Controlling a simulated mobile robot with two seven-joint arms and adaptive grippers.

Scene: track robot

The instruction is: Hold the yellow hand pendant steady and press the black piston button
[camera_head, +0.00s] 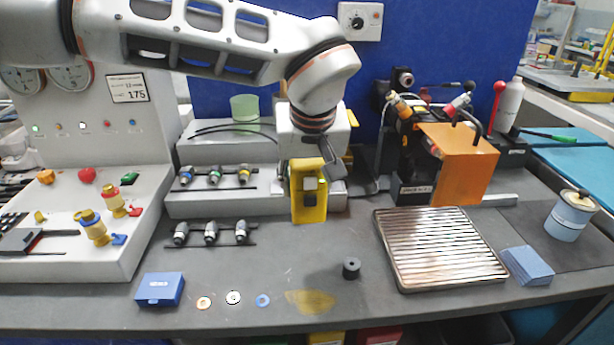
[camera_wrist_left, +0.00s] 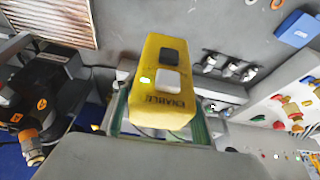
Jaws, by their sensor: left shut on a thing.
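The yellow hand pendant (camera_head: 309,207) hangs upright above the bench in the head view, held by my left gripper (camera_head: 307,166). In the left wrist view the pendant (camera_wrist_left: 153,108) sits between the fingers of my left gripper (camera_wrist_left: 160,122), which is shut on it. Its face shows a black button (camera_wrist_left: 170,56), a white button (camera_wrist_left: 167,82), a lit green light (camera_wrist_left: 147,79) and the word ENABLE. My right gripper is in neither view.
A ribbed metal tray (camera_head: 385,246) lies right of the pendant, with an orange box (camera_head: 458,165) behind it. A small black cylinder (camera_head: 351,268) and a blue box (camera_head: 160,289) stand near the front. A control panel (camera_head: 140,185) is left. Bench below the pendant is clear.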

